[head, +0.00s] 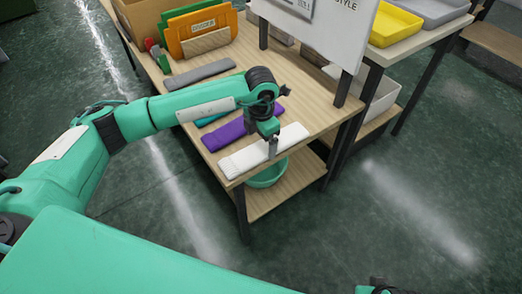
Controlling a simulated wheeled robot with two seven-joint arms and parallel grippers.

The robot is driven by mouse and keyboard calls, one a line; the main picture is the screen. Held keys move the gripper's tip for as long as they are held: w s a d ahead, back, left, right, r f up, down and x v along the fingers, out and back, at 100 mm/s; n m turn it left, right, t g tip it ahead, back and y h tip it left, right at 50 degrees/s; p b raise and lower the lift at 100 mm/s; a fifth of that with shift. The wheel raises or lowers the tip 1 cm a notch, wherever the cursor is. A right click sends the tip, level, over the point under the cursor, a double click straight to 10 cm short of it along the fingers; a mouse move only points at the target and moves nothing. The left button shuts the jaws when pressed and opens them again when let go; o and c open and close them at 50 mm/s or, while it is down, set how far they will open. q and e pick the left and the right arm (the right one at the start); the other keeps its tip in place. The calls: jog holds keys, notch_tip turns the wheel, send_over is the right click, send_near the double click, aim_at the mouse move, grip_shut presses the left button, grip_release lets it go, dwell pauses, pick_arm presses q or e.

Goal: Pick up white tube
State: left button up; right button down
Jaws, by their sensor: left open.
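The white tube (245,158), a long flat knitted piece, lies near the front edge of the wooden table (325,118). My left gripper (273,150) points down over the right half of the white tube, its fingers at or just above the fabric. It is open; whether it touches the tube cannot be told. Part of the tube is hidden behind the fingers. Only a small piece of my right arm shows at the bottom edge, and its fingers are out of view.
A purple piece (228,133) lies just behind the white tube, with a teal piece (210,120) and a grey piece (200,73) farther back. Orange and green folders (203,32) stand at the back. A white board (335,30) rises on the right. A teal bowl (266,176) sits below.

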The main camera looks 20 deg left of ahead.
aim_at(261, 149)
pick_arm(q)
notch_tip(261, 149, down, 4)
jog(key=shift+r, duration=0.25)
jog(key=c, duration=1.1)
jog(key=shift+o, duration=0.2)
jog(key=shift+r, duration=0.15)
